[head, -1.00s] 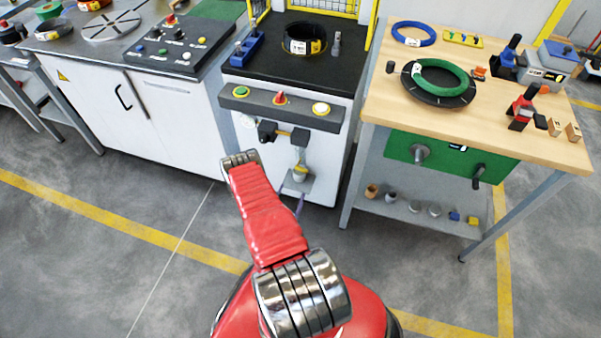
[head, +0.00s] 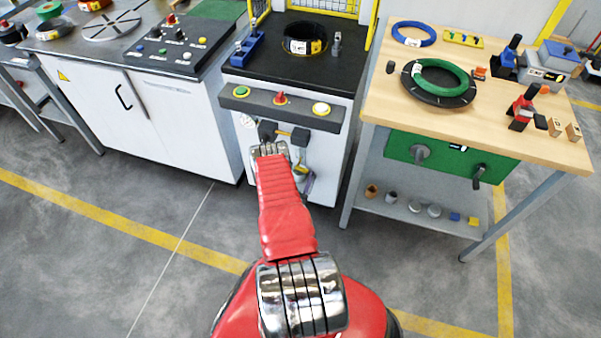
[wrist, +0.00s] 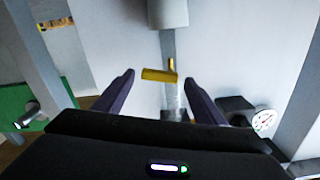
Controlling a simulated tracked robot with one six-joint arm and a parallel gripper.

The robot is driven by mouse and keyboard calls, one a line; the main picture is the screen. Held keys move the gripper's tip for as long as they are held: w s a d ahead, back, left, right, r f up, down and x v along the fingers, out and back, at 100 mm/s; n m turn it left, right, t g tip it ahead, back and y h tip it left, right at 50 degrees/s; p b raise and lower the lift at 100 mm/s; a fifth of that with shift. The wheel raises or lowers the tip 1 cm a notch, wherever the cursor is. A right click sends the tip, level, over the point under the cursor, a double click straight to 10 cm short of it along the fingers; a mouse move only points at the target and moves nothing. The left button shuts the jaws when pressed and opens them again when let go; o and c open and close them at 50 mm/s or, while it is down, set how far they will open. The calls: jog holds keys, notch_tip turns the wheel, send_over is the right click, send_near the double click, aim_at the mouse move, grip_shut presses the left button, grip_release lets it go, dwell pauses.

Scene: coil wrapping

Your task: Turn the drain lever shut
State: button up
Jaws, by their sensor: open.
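The yellow drain lever (wrist: 160,75) lies nearly crosswise to a vertical grey pipe (wrist: 169,47) in the wrist view, with a short yellow upright at its right end. A grey cylinder (wrist: 168,12) is at the top of that pipe. My gripper (wrist: 159,77) is open, with one dark finger to each side of the lever. Neither finger visibly touches it; the depth gap is hard to judge. In the head view a small yellow part (head: 301,169) shows low on the machine front, partly behind my arm.
A white dial gauge (wrist: 265,121) and a black fitting (wrist: 236,104) are close on the right in the wrist view. Above the pipework, a button panel (head: 281,105) juts from the machine. The wooden workbench (head: 395,108) stands to the right; the floor between is clear.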

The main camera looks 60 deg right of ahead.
jog(key=c, duration=1.1)
jog(key=shift+o, duration=0.2)
jog(key=shift+w+r+n, duration=0.1)
jog(key=shift+r+n, duration=0.05)
jog(key=shift+n, duration=0.65)
jog(key=shift+w+r+n, duration=0.1)
jog(key=shift+r+n, duration=0.05)
jog(key=shift+n, duration=0.65)
jog(key=o, duration=1.1)
jog(key=shift+c, duration=0.2)
jog(key=shift+s, duration=0.1)
